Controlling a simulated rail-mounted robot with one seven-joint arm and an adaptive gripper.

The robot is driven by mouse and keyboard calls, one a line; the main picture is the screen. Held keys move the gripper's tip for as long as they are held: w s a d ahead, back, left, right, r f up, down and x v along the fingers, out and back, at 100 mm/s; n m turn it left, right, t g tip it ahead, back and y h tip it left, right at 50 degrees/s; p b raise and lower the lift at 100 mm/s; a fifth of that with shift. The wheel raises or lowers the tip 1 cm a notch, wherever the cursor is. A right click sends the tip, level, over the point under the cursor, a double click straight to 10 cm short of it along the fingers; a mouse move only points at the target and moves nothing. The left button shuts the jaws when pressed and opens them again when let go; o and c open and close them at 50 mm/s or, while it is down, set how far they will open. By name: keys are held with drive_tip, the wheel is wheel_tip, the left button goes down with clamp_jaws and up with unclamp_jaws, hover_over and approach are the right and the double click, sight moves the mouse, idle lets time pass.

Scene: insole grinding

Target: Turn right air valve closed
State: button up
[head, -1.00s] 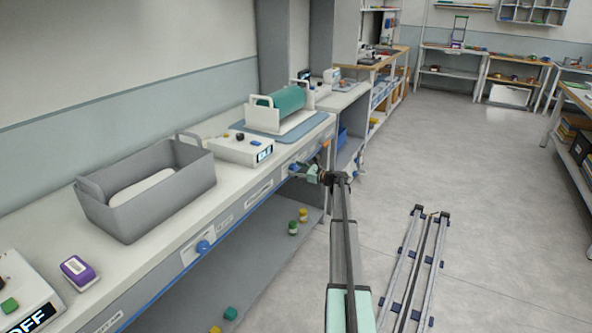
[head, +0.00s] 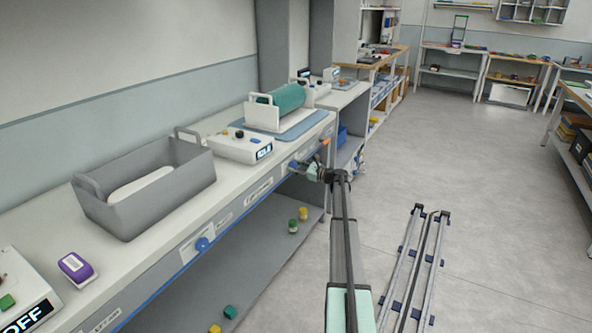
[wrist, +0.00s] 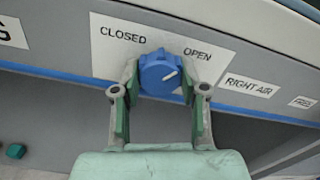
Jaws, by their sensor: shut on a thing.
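The right air valve is a blue knob (wrist: 158,75) on a white label plate (wrist: 205,62) on the bench front in the wrist view. The plate reads CLOSED at left and OPEN at right; a RIGHT AIR label (wrist: 249,86) is beside it. The knob's white mark points up and right, toward OPEN. My gripper (wrist: 160,82) is shut on the knob, one finger on each side. In the head view my gripper (head: 301,168) is at the bench's front edge, and I cannot make out the knob there.
Another blue knob (head: 202,244) is on the bench front nearer the camera. On the bench stand a grey bin (head: 130,213), a white control box (head: 240,148) and a green roller (head: 288,97). Small bottles stand on the lower shelf. Open floor lies to the right.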

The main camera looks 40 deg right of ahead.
drive_tip(key=n+b, duration=0.2)
drive_tip(key=b, duration=0.1)
drive_tip(key=n+b, duration=0.1)
drive_tip(key=n, duration=0.1)
drive_tip(key=shift+f, duration=0.25)
drive_tip(key=n+b, duration=0.4)
drive_tip(key=b, duration=0.1)
drive_tip(key=shift+n, duration=0.4)
drive_tip(key=n+b, duration=0.4)
drive_tip(key=shift+w, duration=0.1)
drive_tip(key=n+b, duration=0.3)
drive_tip(key=shift+r+n, duration=0.15)
drive_tip(key=shift+n, duration=0.25)
drive_tip(key=shift+r, duration=0.1)
drive_tip(key=o, duration=1.1)
drive_tip(key=shift+a+b, duration=0.1)
drive_tip(key=shift+b, duration=0.2)
drive_tip(key=shift+o, duration=0.2)
